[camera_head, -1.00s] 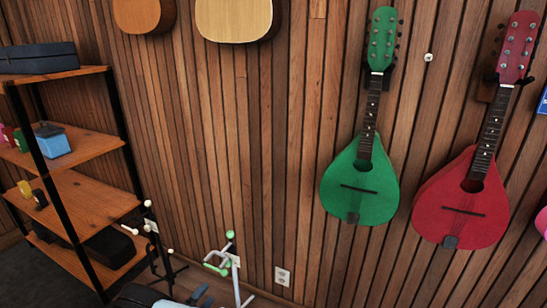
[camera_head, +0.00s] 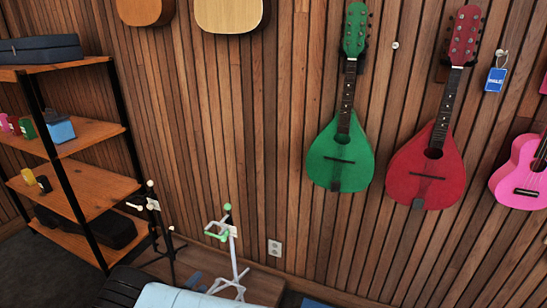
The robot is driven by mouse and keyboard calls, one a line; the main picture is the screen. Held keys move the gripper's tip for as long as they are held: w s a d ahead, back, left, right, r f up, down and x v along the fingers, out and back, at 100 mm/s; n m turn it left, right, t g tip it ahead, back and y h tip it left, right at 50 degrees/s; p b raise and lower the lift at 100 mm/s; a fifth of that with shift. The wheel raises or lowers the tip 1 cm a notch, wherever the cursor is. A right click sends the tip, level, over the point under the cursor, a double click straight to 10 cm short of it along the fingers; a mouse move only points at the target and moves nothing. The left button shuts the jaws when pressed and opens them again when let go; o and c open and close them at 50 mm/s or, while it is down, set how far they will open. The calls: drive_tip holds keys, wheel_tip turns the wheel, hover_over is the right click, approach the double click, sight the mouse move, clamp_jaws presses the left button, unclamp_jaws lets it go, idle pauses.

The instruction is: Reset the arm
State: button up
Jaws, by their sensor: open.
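My gripper's fingers do not show in the head view. A pale blue, smooth part and a black ribbed part are cut off at the bottom edge, left of centre. I cannot tell whether they belong to my arm. No object is seen held.
A wooden shelf (camera_head: 88,190) stands at left. A black stand (camera_head: 160,225) and a white stand with green tips (camera_head: 232,255) stand near the wall. A green mandolin (camera_head: 340,155), a red one (camera_head: 425,175) and a pink ukulele (camera_head: 522,175) hang on the wall.

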drive_tip(key=w+d+r+m+g+h, duration=0.1)
drive_tip(key=w+d+r+m+g, duration=0.25)
drive_tip(key=d+r+m, duration=0.45)
drive_tip(key=w+d+r+m+g+h, duration=0.1)
drive_tip(key=w+d+r+m+g, duration=0.3)
drive_tip(key=r, duration=0.8)
drive_tip(key=w+d+r+m+g+h, duration=0.1)
drive_tip(key=w+d+r+m+g, duration=0.25)
drive_tip(key=d+r+m, duration=0.5)
drive_tip(key=s+d+r+m+g+y, duration=0.25)
drive_tip(key=d+r+m, duration=0.35)
drive_tip(key=d+r, duration=0.45)
drive_tip(key=s+d+r+m+y, duration=0.5)
drive_tip(key=s+d+r+m, duration=0.7)
drive_tip(key=d+r, duration=0.3)
drive_tip(key=s+d+r+m+t+y, duration=0.1)
drive_tip(key=s+d+r+m, duration=0.1)
drive_tip(key=s+m, duration=0.4)
drive_tip(key=s+d+r+m+t+y, duration=0.2)
drive_tip(key=s+m, duration=0.4)
drive_tip(key=s, duration=0.6)
wheel_tip(320, 180, up, 2)
drive_tip(key=shift+s+d+r, duration=0.15)
drive_tip(key=shift+d, duration=0.55)
